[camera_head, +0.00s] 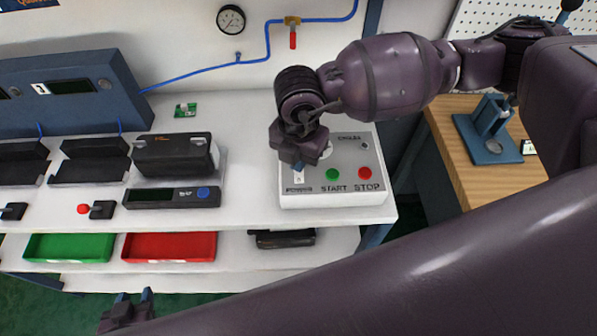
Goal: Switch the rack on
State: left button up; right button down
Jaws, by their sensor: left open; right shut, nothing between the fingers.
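A light grey control box (345,190) stands on the right end of the white bench. Its front row has a small switch (299,177) labelled POWER, a green START button (333,174) and a red STOP button (365,173). My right gripper (298,166) is shut and empty, pointing down at the POWER switch and partly hiding it. I cannot tell whether it touches the switch, or which way the switch is set. My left gripper (134,300) is open and empty at the bottom left, in front of the bench.
A blue rack (105,95) stands at the bench's left, with black fixtures before it. A green tray (70,247) and a red tray (170,246) sit on the lower shelf. A wooden table (470,180) with a blue stand is at the right.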

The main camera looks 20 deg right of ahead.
jog(key=shift+f, duration=0.35)
jog(key=shift+f, duration=0.25)
dwell(0.3)
jog(key=shift+f+b, duration=0.2)
jog(key=shift+b, duration=0.15)
jog(key=shift+r+p, duration=0.3)
jog(key=shift+r, duration=0.15)
jog(key=shift+r+p, duration=0.65)
jog(key=shift+r, duration=0.2)
jog(key=shift+r+p, duration=0.7)
jog(key=shift+r, duration=0.35)
jog(key=shift+r+p, duration=0.8)
jog(key=shift+r, duration=0.4)
